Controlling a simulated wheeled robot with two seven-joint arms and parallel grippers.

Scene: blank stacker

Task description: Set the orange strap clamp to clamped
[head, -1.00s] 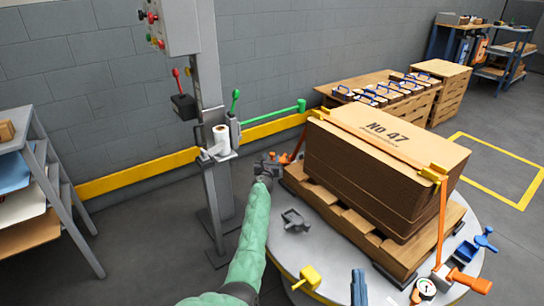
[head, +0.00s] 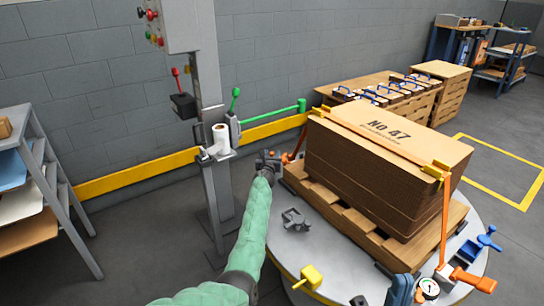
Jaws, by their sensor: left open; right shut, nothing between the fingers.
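The orange strap (head: 443,222) runs over the cardboard stack (head: 370,175) and down its right side. It ends at a clamp with an orange lever (head: 474,281), tilted outward beside a round gauge (head: 429,287) on the turntable's front right. An orange fitting (head: 289,157) is at the strap's far-left end. My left gripper (head: 268,160) is open beside that fitting; I cannot tell whether they touch.
The round turntable (head: 318,262) holds a wooden pallet (head: 345,215) under the stack. A grey clamp (head: 295,220), a yellow clamp (head: 308,278) and a blue clamp (head: 487,239) stand around its rim. A grey post (head: 218,190) stands left of my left gripper.

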